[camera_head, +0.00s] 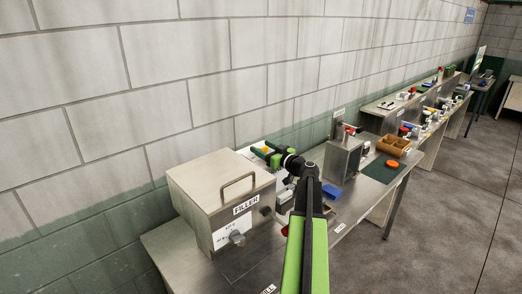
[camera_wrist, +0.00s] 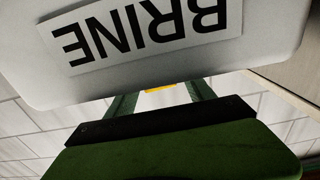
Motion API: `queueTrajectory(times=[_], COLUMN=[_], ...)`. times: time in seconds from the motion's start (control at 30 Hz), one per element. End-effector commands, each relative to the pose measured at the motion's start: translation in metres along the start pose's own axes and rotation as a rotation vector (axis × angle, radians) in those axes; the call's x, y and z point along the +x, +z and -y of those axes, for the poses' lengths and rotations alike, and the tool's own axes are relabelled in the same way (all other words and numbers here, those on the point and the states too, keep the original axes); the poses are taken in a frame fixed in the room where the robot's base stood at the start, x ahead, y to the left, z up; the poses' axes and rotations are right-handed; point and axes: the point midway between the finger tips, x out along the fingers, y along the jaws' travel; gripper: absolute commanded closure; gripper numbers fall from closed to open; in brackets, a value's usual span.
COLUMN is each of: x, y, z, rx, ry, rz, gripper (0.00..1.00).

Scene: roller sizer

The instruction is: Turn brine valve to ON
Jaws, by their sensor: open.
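A grey plate with a BRINE label (camera_wrist: 140,32), upside down in the wrist view, fills the upper part of that picture. Two green fingers of my gripper (camera_wrist: 160,95) reach up towards the plate's lower edge and pass out of sight behind it. The gripper is open. A small yellow piece (camera_wrist: 160,88) shows between the fingers at that edge; it may be part of the brine valve, but most of it is hidden. I cannot tell if the fingers touch it. In the head view my gripper (camera_head: 266,154) is behind the filler box, near the wall, partly hidden by my arm.
The steel FILLER box (camera_head: 205,180) with a top handle stands left of my arm. A blue block (camera_head: 331,193), a grey upright unit (camera_head: 342,160) and a brown tray (camera_head: 393,146) are to the right. The block wall (camera_head: 190,75) is close behind. Open floor (camera_head: 450,210) lies right.

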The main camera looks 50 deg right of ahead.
Motion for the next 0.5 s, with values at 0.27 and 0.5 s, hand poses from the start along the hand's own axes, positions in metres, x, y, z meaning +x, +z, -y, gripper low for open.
queueTrajectory(times=[0.27,0.5], x=[-0.0006,-0.0008], y=[0.0000,0.0000], z=[0.0000,-0.0002], rx=[0.000,0.000], ry=[0.000,0.000], rz=[0.000,0.000], gripper=[0.56,0.88])
